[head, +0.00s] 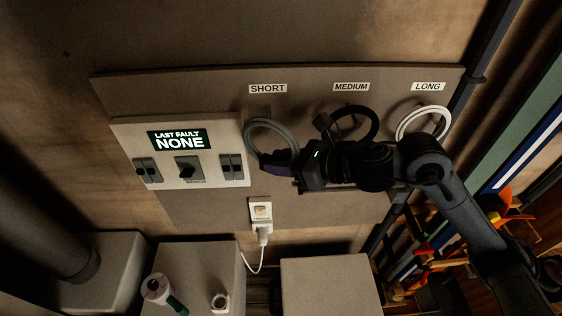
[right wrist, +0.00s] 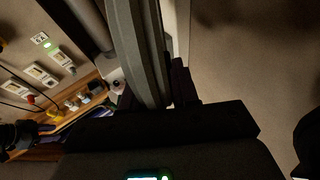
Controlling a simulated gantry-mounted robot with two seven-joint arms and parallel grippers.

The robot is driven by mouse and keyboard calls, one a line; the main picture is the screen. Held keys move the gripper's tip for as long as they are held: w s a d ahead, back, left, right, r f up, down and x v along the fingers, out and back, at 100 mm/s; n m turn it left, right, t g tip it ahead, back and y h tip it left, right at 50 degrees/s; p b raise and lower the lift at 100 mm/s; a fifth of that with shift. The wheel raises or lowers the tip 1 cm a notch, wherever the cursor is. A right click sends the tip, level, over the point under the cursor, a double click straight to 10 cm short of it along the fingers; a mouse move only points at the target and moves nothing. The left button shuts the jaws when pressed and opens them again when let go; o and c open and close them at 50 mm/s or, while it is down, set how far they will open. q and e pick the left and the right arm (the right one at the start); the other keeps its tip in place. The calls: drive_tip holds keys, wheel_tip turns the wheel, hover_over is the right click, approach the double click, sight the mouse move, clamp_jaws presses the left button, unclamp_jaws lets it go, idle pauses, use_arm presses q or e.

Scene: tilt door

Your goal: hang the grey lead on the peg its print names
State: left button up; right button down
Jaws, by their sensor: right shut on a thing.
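The grey lead (head: 268,127), a coiled loop, is at the board just below the SHORT label (head: 267,88). My right gripper (head: 278,160) is shut on the lower right part of the loop. In the right wrist view the grey strands (right wrist: 143,50) run between the fingers (right wrist: 150,98). I cannot tell whether the loop is around a peg or only in front of it; the SHORT peg is not clearly visible. No print on the lead is readable.
A black lead (head: 372,122) hangs under the MEDIUM label (head: 351,87), partly behind my right arm. A white lead (head: 440,112) hangs under the LONG label (head: 428,86). A panel with switches (head: 125,135) reads "LAST FAULT NONE". A white plug (head: 262,230) sits in a socket below.

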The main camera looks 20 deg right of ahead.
drive_tip(key=shift+w+d, duration=0.1)
drive_tip(key=shift+w, duration=0.15)
idle(0.5)
drive_tip(key=shift+w+d, duration=0.15)
drive_tip(key=shift+w, duration=0.2)
drive_tip(key=shift+w, duration=0.1)
drive_tip(key=shift+w+d+b, duration=0.2)
drive_tip(key=shift+w+b, duration=0.25)
drive_tip(key=shift+w, duration=0.1)
idle(0.5)
drive_tip(key=shift+w+d, duration=0.25)
drive_tip(key=shift+w, duration=0.4)
drive_tip(key=shift+w+f+b, duration=0.15)
drive_tip(key=shift+w+b, duration=0.05)
drive_tip(key=shift+b, duration=0.2)
idle(0.4)
drive_tip(key=shift+w+d+f, duration=0.2)
idle(0.4)
drive_tip(key=shift+w+f+b, duration=0.15)
drive_tip(key=shift+w+b, duration=0.05)
drive_tip(key=shift+b, duration=0.35)
